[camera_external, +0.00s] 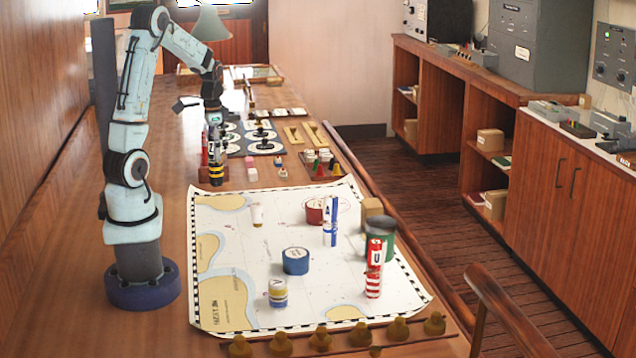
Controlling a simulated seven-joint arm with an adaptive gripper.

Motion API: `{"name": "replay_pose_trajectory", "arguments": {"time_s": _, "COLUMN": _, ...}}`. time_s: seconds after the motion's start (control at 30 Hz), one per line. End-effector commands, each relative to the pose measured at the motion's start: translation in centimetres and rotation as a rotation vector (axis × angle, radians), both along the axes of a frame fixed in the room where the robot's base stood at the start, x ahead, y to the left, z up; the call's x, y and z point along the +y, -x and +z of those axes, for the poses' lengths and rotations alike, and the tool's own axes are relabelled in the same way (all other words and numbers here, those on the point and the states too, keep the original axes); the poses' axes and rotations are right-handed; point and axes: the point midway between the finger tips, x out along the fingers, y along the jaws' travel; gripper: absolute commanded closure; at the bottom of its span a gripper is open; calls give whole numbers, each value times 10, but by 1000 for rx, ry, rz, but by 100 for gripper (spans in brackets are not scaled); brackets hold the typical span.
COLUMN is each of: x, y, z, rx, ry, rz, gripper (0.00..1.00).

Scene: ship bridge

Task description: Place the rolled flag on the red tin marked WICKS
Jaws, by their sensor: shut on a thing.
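My gripper (215,152) is at the far left part of the table, pointing down beside the black-and-white discs. It is shut on an upright rolled flag (216,173), whose lower end shows yellow and black bands; the rest is largely hidden by the fingers. A low red tin (314,211) stands on the chart, right of and nearer the camera than my gripper. Its lettering is too small to read. A blue-and-white roll (330,228) stands in front of it and hides part of it.
Small pink blocks (252,174) lie near my gripper. Yellow figures (320,338) line the front.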

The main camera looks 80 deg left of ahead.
Motion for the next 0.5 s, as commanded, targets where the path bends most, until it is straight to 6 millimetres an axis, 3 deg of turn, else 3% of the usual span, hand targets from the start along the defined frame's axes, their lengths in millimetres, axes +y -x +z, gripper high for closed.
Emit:
{"name": "replay_pose_trajectory", "arguments": {"time_s": 0.27, "x": -2, "y": 0, "z": 10, "rx": 17, "ry": 20, "rz": 134, "gripper": 99}}
{"name": "replay_pose_trajectory", "arguments": {"time_s": 0.33, "x": 1, "y": -11, "z": 20, "rx": 19, "ry": 20, "rz": 189, "gripper": 99}}
{"name": "replay_pose_trajectory", "arguments": {"time_s": 0.5, "x": -8, "y": -59, "z": 41, "rx": 17, "ry": 10, "rz": 199, "gripper": 99}}
